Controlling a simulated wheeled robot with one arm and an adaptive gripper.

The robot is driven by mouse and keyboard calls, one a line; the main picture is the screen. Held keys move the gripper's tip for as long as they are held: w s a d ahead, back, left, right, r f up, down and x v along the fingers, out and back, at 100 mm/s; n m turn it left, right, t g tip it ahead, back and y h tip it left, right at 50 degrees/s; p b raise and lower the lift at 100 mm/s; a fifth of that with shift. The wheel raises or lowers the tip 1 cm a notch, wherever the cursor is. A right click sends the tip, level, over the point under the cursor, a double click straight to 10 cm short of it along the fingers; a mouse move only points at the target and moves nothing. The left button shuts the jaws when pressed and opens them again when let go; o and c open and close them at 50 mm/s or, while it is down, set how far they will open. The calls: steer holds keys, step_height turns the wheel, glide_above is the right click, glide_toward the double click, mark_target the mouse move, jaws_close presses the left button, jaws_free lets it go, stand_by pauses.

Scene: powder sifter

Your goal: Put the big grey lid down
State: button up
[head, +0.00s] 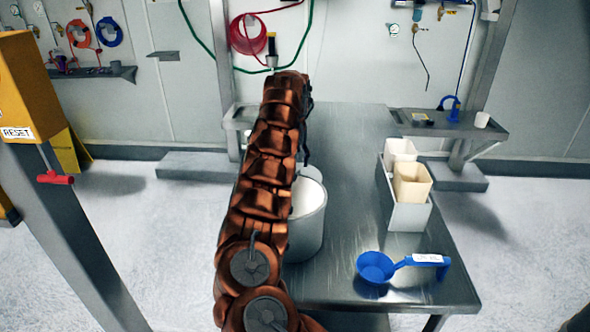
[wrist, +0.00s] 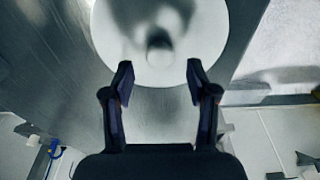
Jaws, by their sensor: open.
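In the wrist view, a big pale grey-white disc with a dark raised knob, which looks like the big grey lid (wrist: 118,38), lies at the top. It seems to rest flat on the steel table, near the table's edge. My gripper (wrist: 160,78) is open, with its two fingertips spread over the disc's lower edge and nothing between them. Whether the fingertips touch the disc I cannot tell. In the head view, my arm hides the gripper. A small grey rounded piece (head: 309,173) shows just behind the white-filled drum (head: 309,232); it may be the lid's edge.
The steel table (head: 345,140) holds a blue scoop (head: 375,267) at the front right and a grey box (head: 409,215) with cream containers at the right. The table's middle is clear.

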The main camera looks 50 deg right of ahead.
step_height(320, 180, up, 8)
steer(key=shift+s+a+f, duration=0.15)
steer(key=shift+s+a, duration=0.25)
steer(key=shift+a, duration=0.05)
steer(key=shift+w+a, duration=0.1)
